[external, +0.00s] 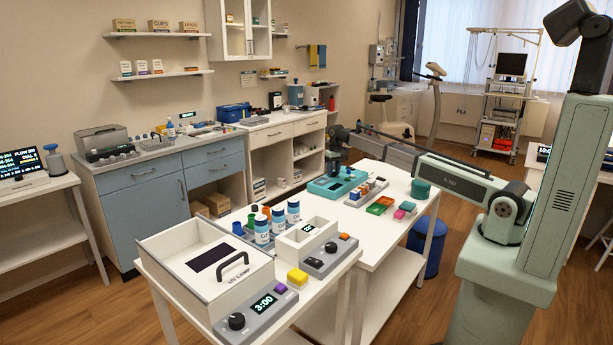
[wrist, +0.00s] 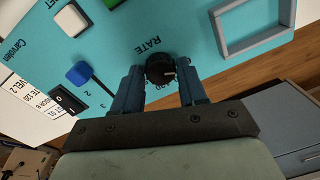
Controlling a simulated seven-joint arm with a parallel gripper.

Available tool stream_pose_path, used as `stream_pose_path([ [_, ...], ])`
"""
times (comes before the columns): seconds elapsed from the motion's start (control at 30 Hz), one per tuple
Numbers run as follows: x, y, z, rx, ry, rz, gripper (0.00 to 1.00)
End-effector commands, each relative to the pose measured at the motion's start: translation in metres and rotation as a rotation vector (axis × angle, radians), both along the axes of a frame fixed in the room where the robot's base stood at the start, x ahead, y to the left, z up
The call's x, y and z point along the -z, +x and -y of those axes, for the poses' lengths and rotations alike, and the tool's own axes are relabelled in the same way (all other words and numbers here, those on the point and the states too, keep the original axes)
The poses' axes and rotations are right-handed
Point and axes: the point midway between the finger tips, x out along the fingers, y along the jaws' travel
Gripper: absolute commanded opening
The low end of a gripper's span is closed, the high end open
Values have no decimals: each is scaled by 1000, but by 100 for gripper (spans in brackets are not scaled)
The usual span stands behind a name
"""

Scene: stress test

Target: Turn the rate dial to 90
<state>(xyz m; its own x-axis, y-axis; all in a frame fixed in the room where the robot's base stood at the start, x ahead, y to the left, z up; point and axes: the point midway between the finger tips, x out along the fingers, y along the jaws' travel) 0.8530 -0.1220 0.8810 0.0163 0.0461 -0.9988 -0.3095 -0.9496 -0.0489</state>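The rate dial (wrist: 160,69) is a round black knob with a pale pointer mark, beside the word RATE on a teal panel (wrist: 115,35). The pointer mark lies toward the right of the knob in the wrist view. Scale numbers near it are partly hidden and hard to read. My gripper (wrist: 161,66) has one finger on each side of the knob, with narrow gaps seeming to show; contact is not clear. In the external view my gripper (external: 333,165) is over the teal device (external: 325,188), and the dial itself cannot be made out.

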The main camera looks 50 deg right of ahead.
Motion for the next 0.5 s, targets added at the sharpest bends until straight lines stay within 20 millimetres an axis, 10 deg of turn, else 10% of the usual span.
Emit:
stream_pose_path([
  [0.5,0,0,0,4,-1,0,3],
])
